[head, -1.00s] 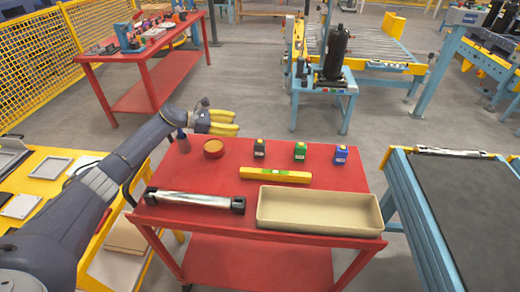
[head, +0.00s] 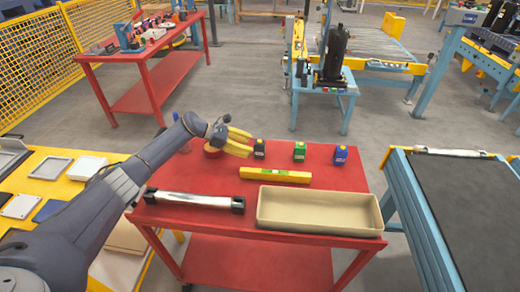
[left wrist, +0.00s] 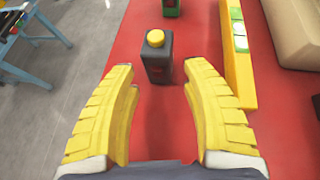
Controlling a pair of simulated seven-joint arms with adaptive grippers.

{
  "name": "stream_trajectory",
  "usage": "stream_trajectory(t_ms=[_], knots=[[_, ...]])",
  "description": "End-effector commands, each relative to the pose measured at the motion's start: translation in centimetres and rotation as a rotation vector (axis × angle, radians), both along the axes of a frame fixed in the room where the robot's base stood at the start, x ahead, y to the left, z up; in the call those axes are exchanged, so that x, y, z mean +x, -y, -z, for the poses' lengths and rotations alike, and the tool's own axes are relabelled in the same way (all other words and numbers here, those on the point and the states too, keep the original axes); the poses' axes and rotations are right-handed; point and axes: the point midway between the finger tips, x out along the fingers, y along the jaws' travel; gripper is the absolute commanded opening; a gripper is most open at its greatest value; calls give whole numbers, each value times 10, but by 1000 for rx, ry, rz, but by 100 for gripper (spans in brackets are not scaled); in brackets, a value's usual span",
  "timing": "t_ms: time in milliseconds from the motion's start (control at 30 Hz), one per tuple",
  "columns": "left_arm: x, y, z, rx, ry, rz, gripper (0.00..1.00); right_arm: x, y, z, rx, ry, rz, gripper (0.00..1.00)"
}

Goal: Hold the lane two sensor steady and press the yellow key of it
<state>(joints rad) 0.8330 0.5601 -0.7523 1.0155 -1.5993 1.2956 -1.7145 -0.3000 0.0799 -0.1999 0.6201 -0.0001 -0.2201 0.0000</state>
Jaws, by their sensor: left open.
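Three small sensors with yellow keys on top stand in a row at the back of the red table (head: 215,180): a black one (head: 260,149), a green one (head: 299,152) and a blue one (head: 340,155). I cannot read which is lane two. My left gripper (head: 250,143) is open, its yellow fingers just left of the black sensor in the head view. In the left wrist view, the black sensor (left wrist: 158,62) stands upright just ahead of and between the open fingertips (left wrist: 162,82), apart from both. My right gripper is not in view.
A yellow level (head: 275,175) lies in front of the sensors. A beige tray (head: 320,228) and a silver bar with black ends (head: 194,201) lie nearer the front.

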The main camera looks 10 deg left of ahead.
Motion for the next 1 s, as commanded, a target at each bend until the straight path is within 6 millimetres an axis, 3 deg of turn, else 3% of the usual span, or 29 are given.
stream_trajectory(t_ms=[433,967,1000], knots=[[11,33,19,-2,0,0,47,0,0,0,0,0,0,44],[12,38,22,-2,1,0,50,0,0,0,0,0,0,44],[12,38,22,-2,1,0,45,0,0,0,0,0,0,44]])
